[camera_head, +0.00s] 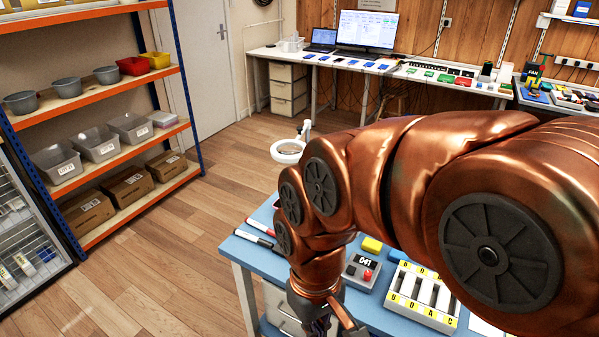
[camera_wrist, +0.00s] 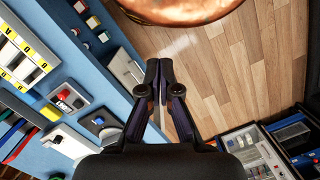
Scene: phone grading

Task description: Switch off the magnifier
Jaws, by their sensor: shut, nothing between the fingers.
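The likely magnifier is a white ring (camera_head: 288,151) on a white stem, at the left end of the blue workbench in the head view. My copper arm stands close to its right. Its switch cannot be made out, and I cannot tell whether its light is on. My gripper (camera_head: 322,330) is at the bottom of the head view, partly cut off by the edge, below and apart from the ring. In the wrist view my gripper (camera_wrist: 159,65) has its fingertips together and empty, over the floor beside the bench edge. The ring is not clearly seen there.
The blue workbench (camera_head: 252,255) holds pens, a grey counter box with a red button (camera_head: 362,271), and a lettered white rack (camera_head: 423,297). A grey box with a blue knob (camera_wrist: 98,121) shows in the wrist view. Shelving (camera_head: 100,92) stands left; wooden floor between is clear.

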